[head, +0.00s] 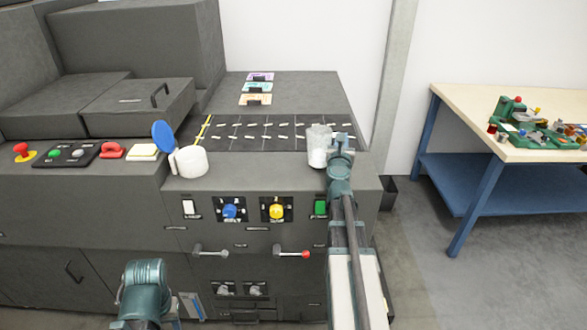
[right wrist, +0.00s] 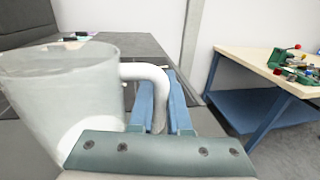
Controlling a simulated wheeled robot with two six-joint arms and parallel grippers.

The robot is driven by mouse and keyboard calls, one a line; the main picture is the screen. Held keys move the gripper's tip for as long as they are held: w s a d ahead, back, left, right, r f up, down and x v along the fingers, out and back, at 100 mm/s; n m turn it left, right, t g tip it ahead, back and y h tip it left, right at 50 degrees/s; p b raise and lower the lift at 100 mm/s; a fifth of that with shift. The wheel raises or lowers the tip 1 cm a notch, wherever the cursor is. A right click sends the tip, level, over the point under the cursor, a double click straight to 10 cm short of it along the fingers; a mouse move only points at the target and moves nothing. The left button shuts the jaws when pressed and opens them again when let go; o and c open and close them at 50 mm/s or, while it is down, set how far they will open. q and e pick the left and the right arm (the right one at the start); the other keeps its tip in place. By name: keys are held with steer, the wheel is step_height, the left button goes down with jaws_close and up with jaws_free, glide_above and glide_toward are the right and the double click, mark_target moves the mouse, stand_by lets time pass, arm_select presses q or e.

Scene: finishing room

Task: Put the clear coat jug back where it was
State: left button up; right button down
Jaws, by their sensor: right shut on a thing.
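The clear coat jug (head: 317,146) is a see-through jug with white at its bottom and a whitish handle. It is upright at the front right of the dark machine's top; I cannot tell whether it touches the surface. My right gripper (head: 342,142) is at the jug's right side. In the right wrist view, the jug (right wrist: 60,95) fills the left side, and its handle (right wrist: 150,75) runs down between the blue fingers (right wrist: 161,105), which are shut on it. Part of my left arm shows at the bottom left of the head view; its fingers are not visible.
A white pot (head: 188,161) with a raised blue lid (head: 164,135) stands left on the machine's front ledge. A marked grid (head: 265,132) and several coloured cards lie behind. A workbench (head: 470,105) with green parts stands right. Knobs and levers line the machine's front.

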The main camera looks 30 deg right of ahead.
arm_select(q)
steer(key=shift+o, duration=0.9)
steer(key=shift+s+d, duration=0.1)
steer(key=shift+d, duration=0.05)
arm_select(e)
steer(key=shift+d, duration=0.15)
steer(key=s+a+r+p, duration=0.1)
steer(key=a+r+p, duration=0.1)
steer(key=a, duration=1.1)
steer(key=s+a+r+p, duration=0.1)
steer(key=a+r+p, duration=0.1)
steer(key=a, duration=1.1)
arm_select(q)
steer(key=f+b, duration=0.1)
steer(key=b, duration=0.4)
steer(key=shift+d+f, duration=0.1)
arm_select(e)
steer(key=w+d+f, duration=0.1)
steer(key=w+d, duration=0.1)
steer(key=d, duration=0.3)
steer(key=w+d+f, duration=0.2)
steer(key=d, duration=0.3)
steer(key=w+d+f, duration=0.2)
steer(key=d, duration=0.3)
steer(key=shift+f, duration=0.1)
